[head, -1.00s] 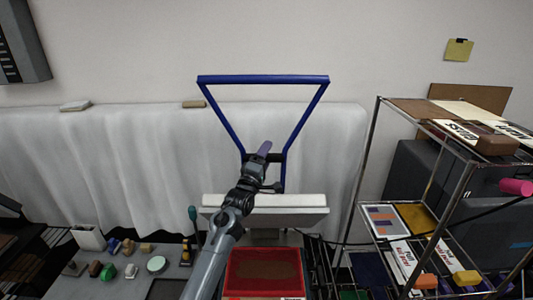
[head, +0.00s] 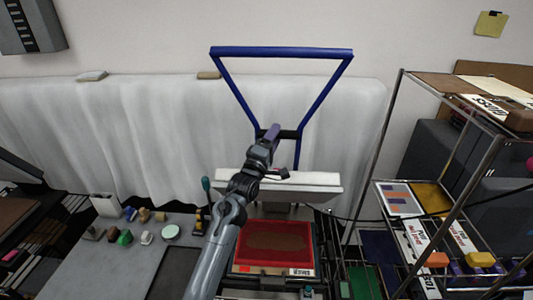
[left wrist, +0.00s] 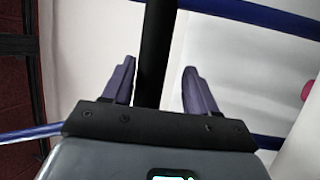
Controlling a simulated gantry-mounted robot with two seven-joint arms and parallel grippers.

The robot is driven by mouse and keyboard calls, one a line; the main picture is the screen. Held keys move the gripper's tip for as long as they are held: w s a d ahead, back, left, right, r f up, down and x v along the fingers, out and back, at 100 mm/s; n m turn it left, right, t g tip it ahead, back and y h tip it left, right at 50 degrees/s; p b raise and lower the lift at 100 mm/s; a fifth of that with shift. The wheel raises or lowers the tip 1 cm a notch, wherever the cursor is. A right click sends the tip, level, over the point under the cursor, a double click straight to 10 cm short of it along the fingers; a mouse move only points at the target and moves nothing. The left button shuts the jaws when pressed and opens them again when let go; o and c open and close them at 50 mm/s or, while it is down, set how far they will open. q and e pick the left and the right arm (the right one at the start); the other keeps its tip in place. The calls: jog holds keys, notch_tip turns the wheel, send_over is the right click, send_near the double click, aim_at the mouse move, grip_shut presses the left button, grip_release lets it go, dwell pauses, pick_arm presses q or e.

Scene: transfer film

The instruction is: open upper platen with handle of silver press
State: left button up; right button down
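The press has a blue handle frame (head: 282,52) standing upright, with two arms running down to a black crossbar (head: 290,134). Below it is the raised, tilted white upper platen (head: 310,184). In front and lower is a red bed (head: 250,256) with a brown oval patch and a small label at its front. My left gripper (head: 272,130) is at the left part of the black crossbar, its arm hiding part of the platen. In the left wrist view, a black bar (left wrist: 157,45) passes between its purple fingers, which are apart with a gap beside the bar. My right gripper is not visible.
A wire rack (head: 452,190) with films and coloured blocks stands on the right. A grey table (head: 110,268) with several small blocks is at left. A white cloth-covered surface (head: 90,130) and wall lie behind. A thin black cable runs right from the press.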

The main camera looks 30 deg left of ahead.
pick_arm(q)
jog(key=shift+b+v, duration=0.65)
jog(key=shift+v, duration=2.1)
